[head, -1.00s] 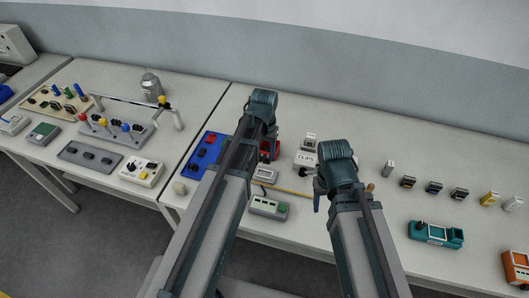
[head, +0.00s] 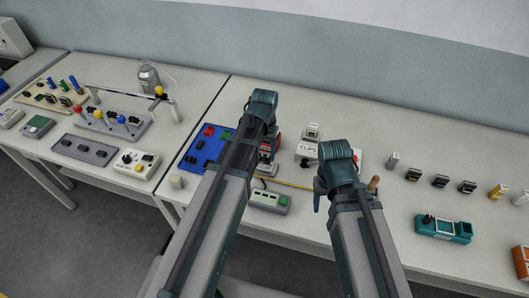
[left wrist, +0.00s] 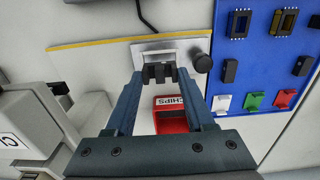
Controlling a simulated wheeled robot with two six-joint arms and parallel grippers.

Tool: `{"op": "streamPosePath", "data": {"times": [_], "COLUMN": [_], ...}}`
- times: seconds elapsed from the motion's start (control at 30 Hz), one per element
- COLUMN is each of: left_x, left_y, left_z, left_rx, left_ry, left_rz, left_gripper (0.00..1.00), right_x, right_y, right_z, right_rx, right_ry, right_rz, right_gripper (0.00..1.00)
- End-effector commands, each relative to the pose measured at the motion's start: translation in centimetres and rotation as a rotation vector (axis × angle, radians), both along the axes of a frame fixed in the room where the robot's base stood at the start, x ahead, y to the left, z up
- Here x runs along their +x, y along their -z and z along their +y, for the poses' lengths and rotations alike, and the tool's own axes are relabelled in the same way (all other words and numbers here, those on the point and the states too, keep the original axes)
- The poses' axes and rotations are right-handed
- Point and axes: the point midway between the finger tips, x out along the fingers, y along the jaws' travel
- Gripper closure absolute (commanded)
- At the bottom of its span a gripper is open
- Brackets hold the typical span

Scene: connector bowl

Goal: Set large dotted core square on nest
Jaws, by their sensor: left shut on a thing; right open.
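My left gripper (left wrist: 160,76) is shut on a small dark piece (left wrist: 160,72), seen only in part between the fingertips in the left wrist view. Its markings cannot be read. The piece is in front of a silver-grey device (left wrist: 144,54) that looks like the nest; whether they touch cannot be told. In the head view the left arm hides the left fingertips and most of the piece. My right gripper (head: 320,190) is open and empty, over the table right of the left one.
A red CHIPS box (left wrist: 171,121) lies close below the left fingertips. A dark round knob (left wrist: 202,63) stands beside the device. A blue board (left wrist: 262,60) with several parts is to the right. A white CLIPS box (head: 309,148) stands near my right gripper.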

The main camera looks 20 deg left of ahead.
Motion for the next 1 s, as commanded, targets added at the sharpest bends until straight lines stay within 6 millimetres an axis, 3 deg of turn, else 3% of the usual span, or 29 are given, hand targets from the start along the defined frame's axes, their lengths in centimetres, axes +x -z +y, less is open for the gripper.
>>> {"op": "streamPosePath", "data": {"times": [0.5,0.97,1.0], "left_x": [0.0,0.0,0.0], "left_y": [2.7,3.0,3.0], "left_z": [0.0,0.0,0.0], "left_rx": [0.0,0.0,0.0], "left_ry": [0.0,0.0,0.0], "left_rz": [0.0,0.0,0.0], "left_gripper": [1.0,1.0,0.42], "right_x": [0.0,0.0,0.0], "right_y": [2.7,3.0,3.0], "right_z": [0.0,0.0,0.0], "right_rx": [0.0,0.0,0.0], "right_ry": [0.0,0.0,0.0], "right_rz": [0.0,0.0,0.0], "right_gripper": [0.41,0.41,0.41]}}
